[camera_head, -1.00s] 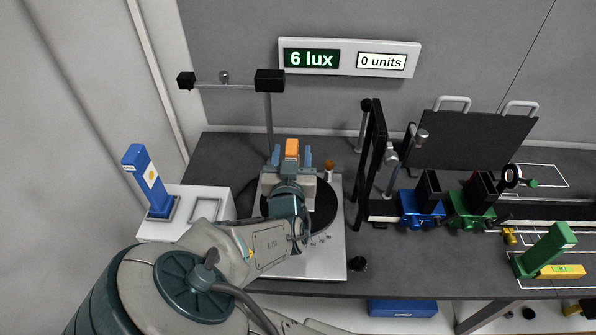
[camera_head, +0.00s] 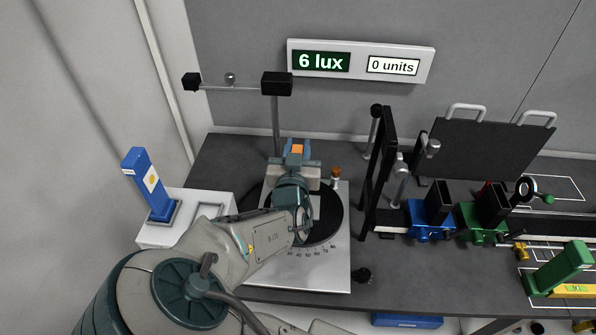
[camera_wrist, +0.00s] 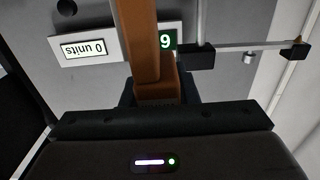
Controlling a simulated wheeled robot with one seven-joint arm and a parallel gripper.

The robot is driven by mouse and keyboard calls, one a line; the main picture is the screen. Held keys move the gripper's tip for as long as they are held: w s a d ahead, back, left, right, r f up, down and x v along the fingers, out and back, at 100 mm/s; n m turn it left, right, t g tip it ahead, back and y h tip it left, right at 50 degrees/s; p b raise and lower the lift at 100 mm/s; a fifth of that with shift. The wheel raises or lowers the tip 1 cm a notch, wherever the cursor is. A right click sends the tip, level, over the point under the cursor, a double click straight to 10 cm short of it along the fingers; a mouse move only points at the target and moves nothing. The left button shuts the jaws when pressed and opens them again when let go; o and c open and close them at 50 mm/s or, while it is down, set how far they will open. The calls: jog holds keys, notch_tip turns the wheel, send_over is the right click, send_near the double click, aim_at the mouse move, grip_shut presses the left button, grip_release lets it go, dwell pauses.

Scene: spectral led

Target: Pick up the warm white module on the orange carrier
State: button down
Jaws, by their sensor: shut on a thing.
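The orange carrier (camera_head: 297,149) stands over the round black turntable, and only its top shows above my gripper in the head view. My gripper (camera_head: 297,147) is shut on it, with a blue finger close on each side. In the wrist view the carrier (camera_wrist: 140,40) is a dim orange-brown upright block running up from between the dark fingertips. I cannot make out the warm white module's own face from these angles. My wrist hides the carrier's lower part, so I cannot tell whether it touches the turntable.
A blue carrier (camera_head: 147,180) stands on a white stand at left. A sensor arm on a post (camera_head: 275,120) rises behind my gripper. A black frame (camera_head: 380,175) stands to the right, beside blue (camera_head: 430,215) and green (camera_head: 485,220) holders. A green carrier (camera_head: 560,268) leans at far right.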

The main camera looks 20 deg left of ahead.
jog(key=shift+r, duration=0.1)
notch_tip(320, 180, up, 10)
jog(key=shift+f, duration=0.1)
dwell(0.3)
dwell(0.9)
